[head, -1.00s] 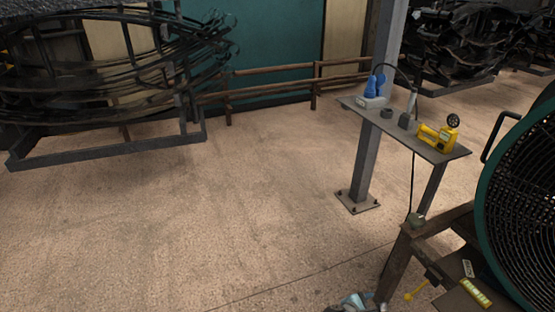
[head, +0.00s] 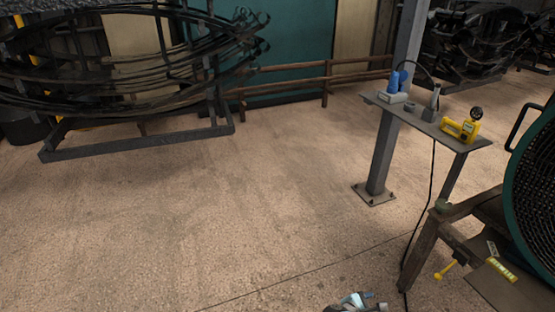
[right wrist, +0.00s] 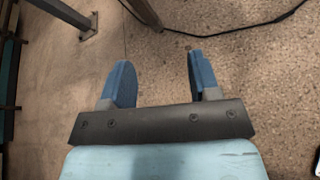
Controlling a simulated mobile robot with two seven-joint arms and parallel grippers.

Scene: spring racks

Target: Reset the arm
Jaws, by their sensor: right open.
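My right gripper (right wrist: 159,78) shows in the right wrist view with its two blue fingers spread apart. Nothing is between the fingers, only the speckled floor beyond them. In the head view a small part of my right arm (head: 357,302) shows at the bottom edge, right of centre. My left arm and gripper are not in view.
A small metal table (head: 424,124) on a grey post holds a yellow tool (head: 459,130) and a blue item (head: 398,81). A green-rimmed fan (head: 512,185) and a wooden stand (head: 424,245) are at right. A spring rack (head: 140,143) is at left. The middle floor is clear.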

